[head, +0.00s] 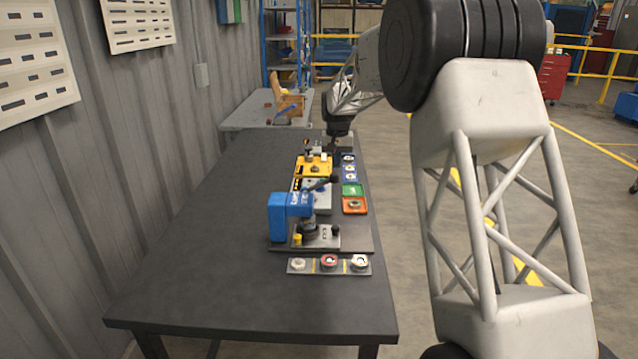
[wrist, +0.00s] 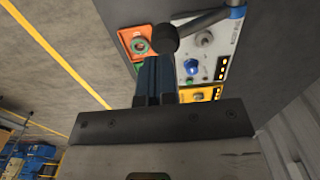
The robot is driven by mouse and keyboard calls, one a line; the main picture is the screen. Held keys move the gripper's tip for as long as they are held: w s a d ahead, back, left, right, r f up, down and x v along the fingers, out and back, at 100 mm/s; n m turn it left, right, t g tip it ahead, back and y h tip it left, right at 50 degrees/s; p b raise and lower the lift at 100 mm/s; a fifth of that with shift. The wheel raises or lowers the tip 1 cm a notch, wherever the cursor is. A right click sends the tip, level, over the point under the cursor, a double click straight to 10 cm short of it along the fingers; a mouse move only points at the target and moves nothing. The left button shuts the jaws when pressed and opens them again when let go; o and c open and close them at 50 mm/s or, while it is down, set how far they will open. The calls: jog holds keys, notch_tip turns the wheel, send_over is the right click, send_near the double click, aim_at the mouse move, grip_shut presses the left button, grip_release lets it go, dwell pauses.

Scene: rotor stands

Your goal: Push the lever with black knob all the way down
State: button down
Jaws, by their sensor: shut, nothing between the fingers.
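The lever is a grey rod (wrist: 203,20) with a blue collar, ending in a round black knob (wrist: 165,38) in the wrist view. In the head view the knob (head: 334,179) sticks out toward the back right from the blue press-like unit (head: 281,216), with the rod roughly level or slightly raised. My gripper (wrist: 156,62) is shut and empty, its dark fingers side by side. In the wrist view the fingertips lie right beside the knob; whether they touch cannot be told. In the head view my gripper (head: 337,143) is above the far part of the board, behind the knob.
Around the lever are an orange plate (head: 354,206), a green plate (head: 352,190), a yellow block (head: 314,166) and a grey panel with a blue button (wrist: 192,67). A strip with several round parts (head: 329,265) lies in front. The dark table (head: 200,265) is clear on the left.

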aim_at(336, 174)
jog(key=shift+f, duration=0.2)
jog(key=shift+f, duration=0.75)
jog(key=shift+f, duration=0.3)
jog(key=shift+f, duration=4)
jog(key=shift+r, duration=6.55)
